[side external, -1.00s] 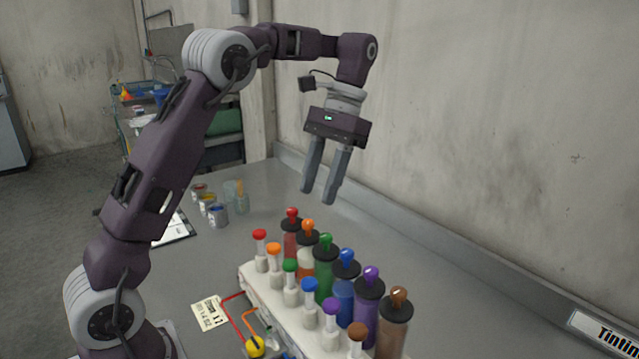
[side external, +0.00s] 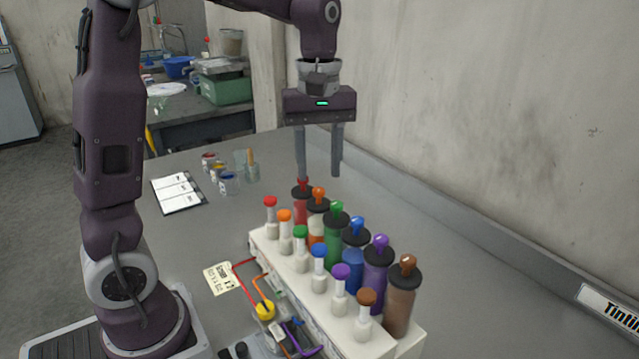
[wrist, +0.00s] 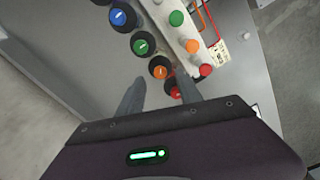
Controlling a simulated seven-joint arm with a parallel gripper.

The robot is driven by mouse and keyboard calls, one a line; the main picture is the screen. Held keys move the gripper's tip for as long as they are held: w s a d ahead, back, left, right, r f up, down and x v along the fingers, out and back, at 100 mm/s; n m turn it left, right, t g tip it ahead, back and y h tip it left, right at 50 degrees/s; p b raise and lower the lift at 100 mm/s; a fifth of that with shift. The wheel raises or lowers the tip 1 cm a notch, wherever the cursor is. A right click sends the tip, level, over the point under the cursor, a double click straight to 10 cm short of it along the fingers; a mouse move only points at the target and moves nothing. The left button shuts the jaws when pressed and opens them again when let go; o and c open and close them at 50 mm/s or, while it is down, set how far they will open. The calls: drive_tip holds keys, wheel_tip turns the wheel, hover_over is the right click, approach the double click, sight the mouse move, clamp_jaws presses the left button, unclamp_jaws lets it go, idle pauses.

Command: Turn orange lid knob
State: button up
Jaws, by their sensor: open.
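The orange lid knob (side external: 319,193) stands upright on the black lid of a canister that is second from the far end of the back row. In the wrist view the orange lid knob (wrist: 159,72) appears between the fingertips. My gripper (side external: 319,176) is open and empty, fingers pointing down, with its tips near the red and orange lids. It also shows in the wrist view (wrist: 160,78). The red lid knob (side external: 303,183) is close to the left finger. Whether the fingers are beside or above the orange knob cannot be told exactly.
Green (side external: 337,208), blue, purple and brown lidded canisters continue the row towards the camera. A front row of smaller coloured knobs, including an orange one (side external: 284,216), runs alongside on the white rack (side external: 263,243). Small paint pots (side external: 228,181) stand at the back left.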

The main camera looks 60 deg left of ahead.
sight(318, 190)
wheel_tip(318, 190, down, 5)
drive_tip(key=shift+r, duration=0.2)
clamp_jaws()
drive_tip(key=shift+m, duration=0.3)
drive_tip(key=m, duration=0.4)
drive_tip(key=shift+m, duration=2.5)
drive_tip(key=shift+r, duration=0.1)
unclamp_jaws()
